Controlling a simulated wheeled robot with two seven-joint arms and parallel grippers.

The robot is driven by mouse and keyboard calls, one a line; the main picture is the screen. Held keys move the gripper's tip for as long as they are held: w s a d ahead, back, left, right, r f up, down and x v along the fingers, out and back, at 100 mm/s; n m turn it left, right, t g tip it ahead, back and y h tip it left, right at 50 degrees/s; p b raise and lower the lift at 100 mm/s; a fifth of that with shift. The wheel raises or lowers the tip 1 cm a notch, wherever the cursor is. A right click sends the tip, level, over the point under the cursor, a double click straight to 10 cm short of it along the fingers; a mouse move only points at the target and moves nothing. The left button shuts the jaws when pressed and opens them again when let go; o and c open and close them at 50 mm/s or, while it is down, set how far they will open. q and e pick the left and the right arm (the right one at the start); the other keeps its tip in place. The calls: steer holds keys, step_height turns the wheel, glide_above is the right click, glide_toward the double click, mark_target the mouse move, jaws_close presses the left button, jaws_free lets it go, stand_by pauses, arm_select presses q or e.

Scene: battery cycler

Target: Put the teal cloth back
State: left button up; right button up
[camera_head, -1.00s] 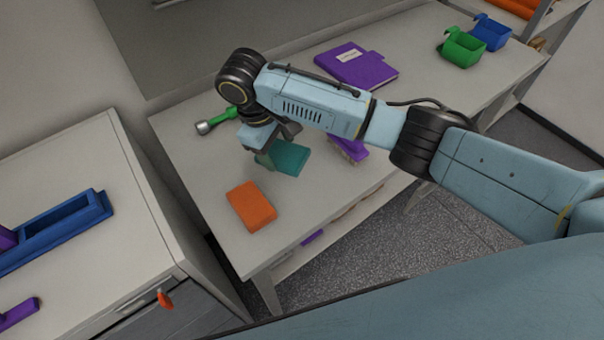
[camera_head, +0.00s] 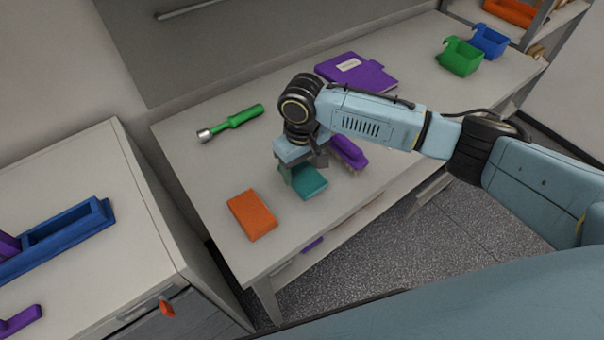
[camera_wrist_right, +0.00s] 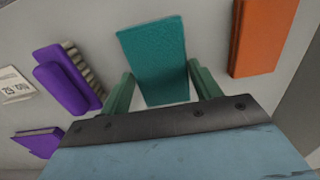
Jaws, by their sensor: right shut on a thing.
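The teal cloth (camera_head: 310,183) is a flat folded block over the white workbench (camera_head: 215,178), between an orange block and a purple brush. My right gripper (camera_head: 298,172) comes down over its far edge. In the right wrist view the teal cloth (camera_wrist_right: 155,55) sits between the two green fingers of the right gripper (camera_wrist_right: 163,90), which is shut on it. I cannot tell whether the cloth touches the bench top. My left gripper is not in view.
An orange block (camera_head: 251,214), a purple brush (camera_head: 348,151), a green-handled tool (camera_head: 232,122) and a purple binder (camera_head: 355,72) lie on the bench. Green (camera_head: 460,57) and blue (camera_head: 489,40) bins stand at the far right. A cabinet with a blue tray (camera_head: 62,238) stands left.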

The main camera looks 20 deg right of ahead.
mark_target(302, 172)
step_height(302, 172, down, 3)
steer(key=shift+f, duration=0.1)
steer(key=o, duration=0.9)
step_height(302, 172, up, 12)
steer(key=shift+r+p, duration=0.1)
steer(key=shift+p, duration=0.25)
